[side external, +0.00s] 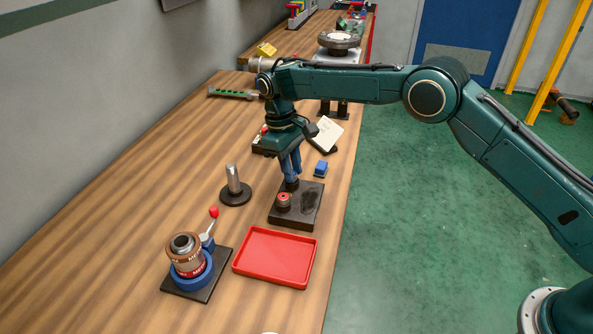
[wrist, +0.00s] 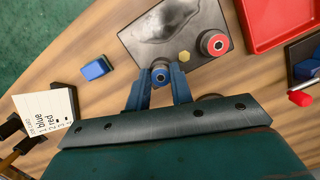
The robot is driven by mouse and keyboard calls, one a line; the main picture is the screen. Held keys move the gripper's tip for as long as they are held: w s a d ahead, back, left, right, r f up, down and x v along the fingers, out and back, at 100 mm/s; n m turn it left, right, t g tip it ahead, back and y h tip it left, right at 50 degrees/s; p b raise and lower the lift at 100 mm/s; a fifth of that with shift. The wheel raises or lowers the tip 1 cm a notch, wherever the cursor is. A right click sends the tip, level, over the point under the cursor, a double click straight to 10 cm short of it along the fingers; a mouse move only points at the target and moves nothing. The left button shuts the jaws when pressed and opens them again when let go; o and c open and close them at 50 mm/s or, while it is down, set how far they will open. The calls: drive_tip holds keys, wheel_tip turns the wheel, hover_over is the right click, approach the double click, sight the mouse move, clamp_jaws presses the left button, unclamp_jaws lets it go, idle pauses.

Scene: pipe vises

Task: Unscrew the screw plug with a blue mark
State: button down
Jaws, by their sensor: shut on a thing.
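The screw plug with a blue mark (wrist: 160,76) is dark, with a blue ring on its top. It sits at the edge of a dark plate (wrist: 135,38), and my gripper (wrist: 162,78) is shut on it, one blue finger on each side. In the side view my gripper (side external: 291,182) points down at the far part of the plate (side external: 303,221), and its fingers mostly hide the plug. I cannot tell whether the plug is seated or slightly raised. A red-marked plug (side external: 283,201) stands upright on the same plate; it also shows in the wrist view (wrist: 215,43).
A red tray (side external: 275,257) lies in front of the plate. A blue vise holding a copper-coloured pipe piece (side external: 187,256) is at the near left. A metal post on a round base (side external: 234,186) stands left. A blue block (side external: 320,168) and a written card (side external: 326,133) lie nearby.

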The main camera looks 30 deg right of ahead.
drive_tip(key=shift+n, duration=1)
drive_tip(key=c, duration=1.3)
unclamp_jaws()
drive_tip(key=shift+m, duration=0.3)
